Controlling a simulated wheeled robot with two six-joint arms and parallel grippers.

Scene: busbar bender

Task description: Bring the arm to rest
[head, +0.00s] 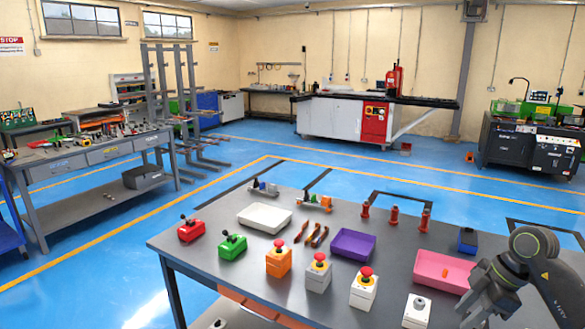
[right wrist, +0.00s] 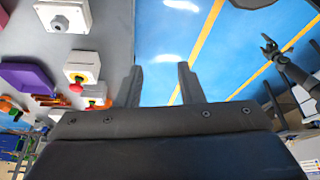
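My right gripper (head: 487,297) is at the lower right of the head view, over the table's right end. In the right wrist view its two dark fingers (right wrist: 160,72) stand apart with nothing between them, so it is open and empty. Blue floor shows beyond the fingertips, past the table edge. My left gripper is not in the head view. A dark jointed arm (right wrist: 287,67), which looks like my left one, shows at the right of the right wrist view. Its end is too small to read.
The grey table (head: 215,290) holds a white tray (head: 265,217), a purple tray (head: 353,245), a pink tray (head: 445,271) and several button boxes. A white box with a grey knob (head: 417,312) stands just left of my right gripper.

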